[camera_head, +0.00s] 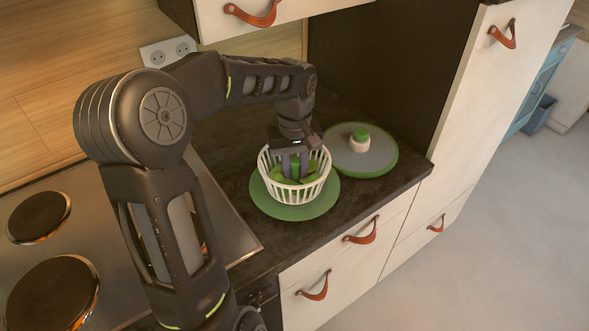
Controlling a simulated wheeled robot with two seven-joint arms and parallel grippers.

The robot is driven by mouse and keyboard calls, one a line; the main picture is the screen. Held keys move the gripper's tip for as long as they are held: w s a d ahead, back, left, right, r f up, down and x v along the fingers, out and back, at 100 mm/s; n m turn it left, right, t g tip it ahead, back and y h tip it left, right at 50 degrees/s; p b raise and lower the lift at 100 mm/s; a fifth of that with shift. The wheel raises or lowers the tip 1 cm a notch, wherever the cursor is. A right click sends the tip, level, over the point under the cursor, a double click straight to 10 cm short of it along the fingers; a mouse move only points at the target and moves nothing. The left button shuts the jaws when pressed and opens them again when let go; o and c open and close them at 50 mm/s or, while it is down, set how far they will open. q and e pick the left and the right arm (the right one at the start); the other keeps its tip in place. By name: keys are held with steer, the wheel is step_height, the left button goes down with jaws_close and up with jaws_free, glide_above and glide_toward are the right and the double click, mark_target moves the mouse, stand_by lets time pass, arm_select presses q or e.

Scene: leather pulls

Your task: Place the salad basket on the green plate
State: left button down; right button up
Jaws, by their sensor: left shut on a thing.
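The white slatted salad basket (308,190) is at the green plate (268,203) on the dark countertop. Its base looks to be over or on the plate; I cannot tell whether it touches. Green pieces show inside the basket. My left gripper (294,168) reaches down into the basket from above, its fingers inside the rim. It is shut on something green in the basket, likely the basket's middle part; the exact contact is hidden. My right gripper is not in view.
A grey lid with a green rim and a green-topped knob (361,136) lies just right of the basket. A cooktop (110,245) is at the left. The counter's front edge is close to the plate. An upper cabinet (215,22) hangs above.

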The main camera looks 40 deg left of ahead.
arm_select(q)
steer(key=shift+f, duration=0.2)
steer(key=c, duration=1.2)
jaws_free()
steer(key=shift+c, duration=0.2)
steer(key=shift+r, duration=0.15)
